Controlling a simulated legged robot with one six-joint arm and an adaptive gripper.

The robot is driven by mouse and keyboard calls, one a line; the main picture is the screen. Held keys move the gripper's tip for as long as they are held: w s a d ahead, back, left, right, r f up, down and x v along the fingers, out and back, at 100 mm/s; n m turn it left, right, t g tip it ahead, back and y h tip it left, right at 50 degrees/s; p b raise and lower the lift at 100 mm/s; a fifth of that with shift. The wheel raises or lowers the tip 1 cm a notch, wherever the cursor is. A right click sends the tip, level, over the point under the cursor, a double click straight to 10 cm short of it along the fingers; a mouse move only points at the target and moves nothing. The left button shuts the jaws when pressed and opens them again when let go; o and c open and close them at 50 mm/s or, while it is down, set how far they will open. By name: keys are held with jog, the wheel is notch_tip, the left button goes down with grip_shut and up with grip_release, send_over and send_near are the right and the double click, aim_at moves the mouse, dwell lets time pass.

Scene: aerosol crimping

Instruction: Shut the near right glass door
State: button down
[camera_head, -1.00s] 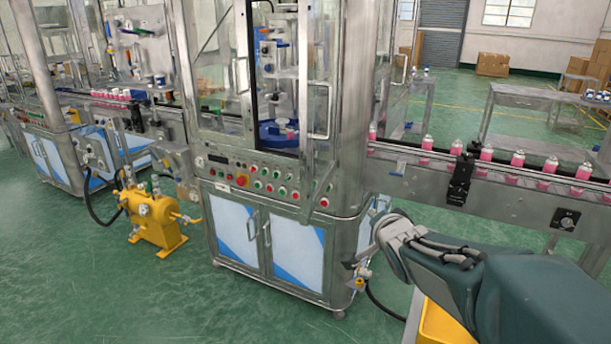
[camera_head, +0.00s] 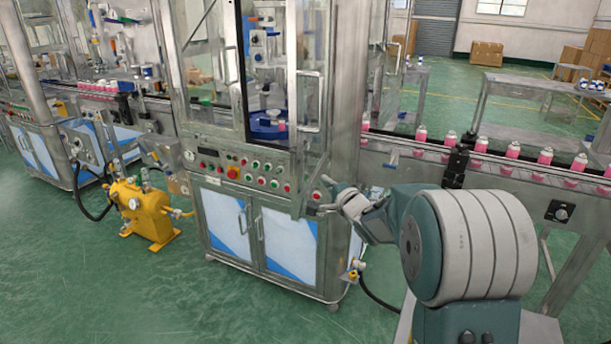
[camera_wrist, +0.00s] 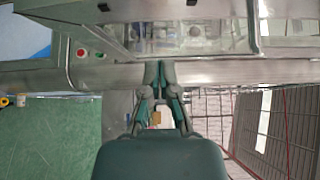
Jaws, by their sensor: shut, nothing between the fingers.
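The near right glass door (camera_head: 313,160) is a tall metal-framed pane with a bar handle (camera_head: 321,102) on the front of the crimping machine. It stands swung outward, and its lower corner hangs in front of the right end of the button panel. The cabinet opening beside it is uncovered. My gripper (camera_head: 316,205) is close to the door's lower right part in the head view; I cannot tell whether it touches. In the wrist view my gripper (camera_wrist: 161,68) is shut and empty, its fingertips in front of a horizontal metal rail.
The button panel (camera_head: 240,170) lies below the opening, over blue-and-white cabinet doors (camera_head: 288,238). A conveyor (camera_head: 500,165) with pink cans runs off to the right behind my arm. A yellow pump unit (camera_head: 145,210) stands at left. Green floor in front is clear.

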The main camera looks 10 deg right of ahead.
aim_at(301, 169)
jog(key=w+a, duration=0.1)
jog(key=w, duration=0.1)
jog(key=w+a, duration=0.2)
jog(key=shift+w+a, duration=0.25)
jog(key=shift+a, duration=0.45)
jog(key=shift+d, duration=0.2)
